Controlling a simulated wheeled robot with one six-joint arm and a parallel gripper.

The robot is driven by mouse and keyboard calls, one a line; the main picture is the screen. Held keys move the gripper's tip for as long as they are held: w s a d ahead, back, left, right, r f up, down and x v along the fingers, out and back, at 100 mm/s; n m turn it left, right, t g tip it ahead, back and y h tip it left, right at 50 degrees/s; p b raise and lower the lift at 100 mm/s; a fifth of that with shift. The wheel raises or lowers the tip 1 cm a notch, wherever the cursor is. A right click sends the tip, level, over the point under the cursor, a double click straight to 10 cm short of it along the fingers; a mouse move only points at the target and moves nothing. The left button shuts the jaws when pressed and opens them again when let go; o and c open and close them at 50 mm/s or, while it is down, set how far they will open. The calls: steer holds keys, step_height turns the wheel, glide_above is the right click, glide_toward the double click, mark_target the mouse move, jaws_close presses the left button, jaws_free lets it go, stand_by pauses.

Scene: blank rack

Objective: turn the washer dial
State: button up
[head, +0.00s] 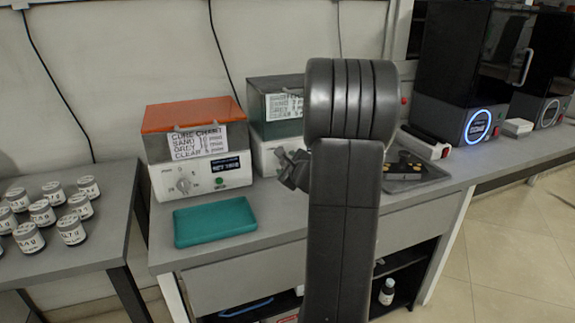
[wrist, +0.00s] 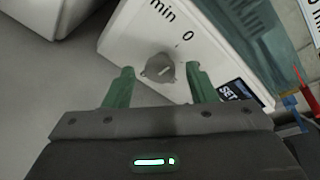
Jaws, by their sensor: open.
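The washer dial (wrist: 158,68) is a round grey knob with a small white mark on the white front panel, beside printed "min" and "0". It shows between the two green fingers of my open gripper (wrist: 160,74) in the wrist view; I cannot tell whether they touch it. In the head view my gripper (head: 292,170) is at the front of the washer (head: 268,152), a white box with a grey-green lid and a paper label. My arm hides much of the washer, and its dial cannot be made out there.
A similar white machine with an orange lid (head: 186,113) and its own dial (head: 184,185) stands just left. A dark tray (head: 432,172) lies right of my arm. Several labelled jars (head: 42,213) stand on the left table.

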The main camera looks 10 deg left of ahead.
steer(key=c, duration=1)
steer(key=shift+o, duration=0.2)
steer(key=shift+w+d+m+g+y+p, duration=0.1)
steer(key=shift+m+g+y+p, duration=0.25)
steer(key=shift+m+p, duration=0.75)
steer(key=shift+m+g+y+p, duration=0.25)
steer(key=shift+m+y+p, duration=0.4)
steer(key=shift+m, duration=0.35)
steer(key=m+y+p, duration=0.1)
steer(key=m, duration=0.1)
steer(key=m+y+p, duration=0.1)
steer(key=m, duration=0.1)
steer(key=shift+d+f+m, duration=0.1)
steer(key=shift+f+m, duration=0.1)
steer(key=shift+m, duration=0.1)
